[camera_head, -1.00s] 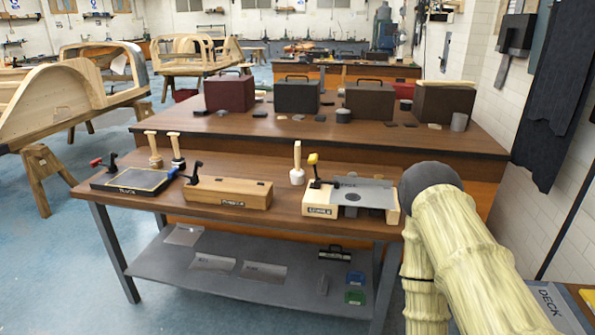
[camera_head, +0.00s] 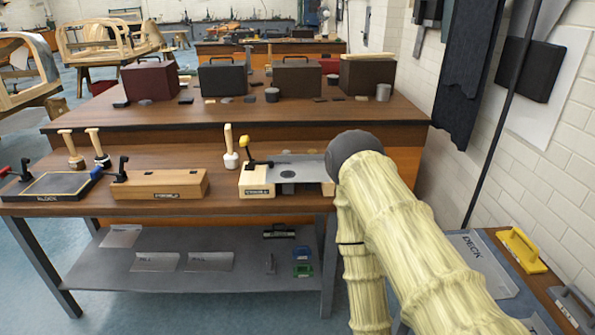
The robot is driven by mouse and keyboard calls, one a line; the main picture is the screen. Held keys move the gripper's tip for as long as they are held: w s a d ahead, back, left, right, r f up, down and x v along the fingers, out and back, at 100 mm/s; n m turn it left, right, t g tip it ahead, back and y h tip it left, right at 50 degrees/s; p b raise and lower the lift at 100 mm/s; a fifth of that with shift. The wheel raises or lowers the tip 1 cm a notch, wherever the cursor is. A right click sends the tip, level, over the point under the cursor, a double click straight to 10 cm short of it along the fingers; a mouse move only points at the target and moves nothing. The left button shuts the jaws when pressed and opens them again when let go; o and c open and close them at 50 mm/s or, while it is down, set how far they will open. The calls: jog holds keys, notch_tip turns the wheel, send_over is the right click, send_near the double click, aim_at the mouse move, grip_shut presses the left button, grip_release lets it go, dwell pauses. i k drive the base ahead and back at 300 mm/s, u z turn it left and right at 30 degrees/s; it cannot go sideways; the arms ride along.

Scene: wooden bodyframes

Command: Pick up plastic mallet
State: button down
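Several mallet-like tools stand heads down on the front workbench (camera_head: 225,160). One has a pale wooden handle and a whitish head (camera_head: 231,160), left of the light wooden fixture; it looks like the plastic mallet. A second, with a tan head (camera_head: 76,162), and a third, with a dark and white head (camera_head: 102,159), stand at the left of the bench. My pale, ribbed arm fills the lower right and covers the bench's right end. My gripper is not in view, and nothing shows it touching a mallet.
A light wooden fixture (camera_head: 257,184) with a yellow-handled clamp, a wooden box (camera_head: 160,187) and a dark board (camera_head: 50,187) stand along the bench front. Four lidded boxes stand on the bench behind.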

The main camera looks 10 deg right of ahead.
aim_at(232, 161)
jog(key=u, duration=2)
jog(key=i, duration=1.95)
jog(key=z, duration=1.65)
